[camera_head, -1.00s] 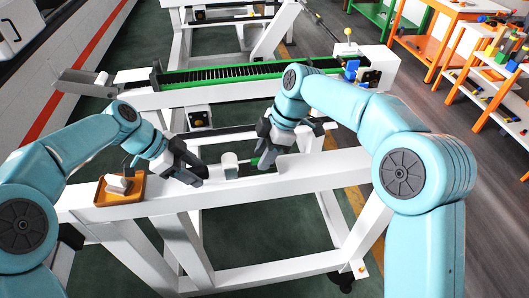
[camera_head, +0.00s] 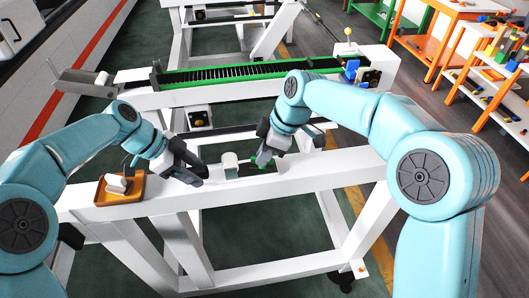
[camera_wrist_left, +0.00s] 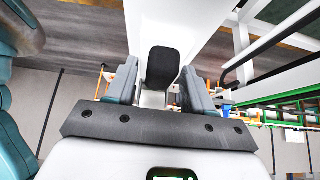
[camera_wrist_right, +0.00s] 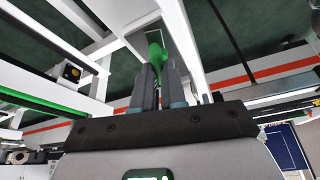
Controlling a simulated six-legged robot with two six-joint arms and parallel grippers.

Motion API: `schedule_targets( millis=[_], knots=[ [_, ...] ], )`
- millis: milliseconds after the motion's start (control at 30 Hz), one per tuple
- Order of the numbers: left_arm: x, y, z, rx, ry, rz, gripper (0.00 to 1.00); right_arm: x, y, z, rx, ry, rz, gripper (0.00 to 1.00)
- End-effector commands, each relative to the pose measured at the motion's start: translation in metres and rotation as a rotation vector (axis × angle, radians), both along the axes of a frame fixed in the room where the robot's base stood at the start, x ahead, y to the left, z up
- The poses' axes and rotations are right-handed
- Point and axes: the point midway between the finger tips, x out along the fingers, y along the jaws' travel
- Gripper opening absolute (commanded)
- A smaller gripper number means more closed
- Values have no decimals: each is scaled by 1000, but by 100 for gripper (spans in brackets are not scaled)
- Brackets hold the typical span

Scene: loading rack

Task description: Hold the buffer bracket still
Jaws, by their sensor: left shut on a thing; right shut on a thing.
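My left gripper (camera_head: 197,172) is at the beam's top, just left of a short white cylinder (camera_head: 230,159). In the left wrist view its fingers (camera_wrist_left: 160,88) stand apart, one on each side of a dark rounded block (camera_wrist_left: 162,66), and are shut on it. I take this block to be the buffer bracket; in the head view the gripper largely hides it. My right gripper (camera_head: 262,161) is right of the cylinder, low over the beam. In the right wrist view its fingers (camera_wrist_right: 156,82) are close together on a green piece (camera_wrist_right: 157,50) with a rounded end.
The white beam (camera_head: 330,165) is the top of a white frame. An orange tray (camera_head: 104,197) with a white part (camera_head: 117,184) sits at its left end. Behind runs a green-edged rail (camera_head: 240,75). Orange shelves (camera_head: 480,85) stand at the right.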

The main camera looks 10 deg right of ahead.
Motion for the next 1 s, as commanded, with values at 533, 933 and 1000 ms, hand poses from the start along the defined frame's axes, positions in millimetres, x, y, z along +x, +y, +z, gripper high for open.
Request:
schedule_targets(
  millis=[533, 933, 1000],
  knots=[
    [-2, 0, -5, 4, 11, -2, 9, -3, 2, -1, -1, -2, -516, 0],
    [-2, 1, -5, 4, 10, -2, 9, -4, 4, -1, -2, -3, -888, 0],
    [-2, 1, -5, 4, 10, -2, 9, -4, 4, -1, -2, -2, -948, 0]
  ],
)
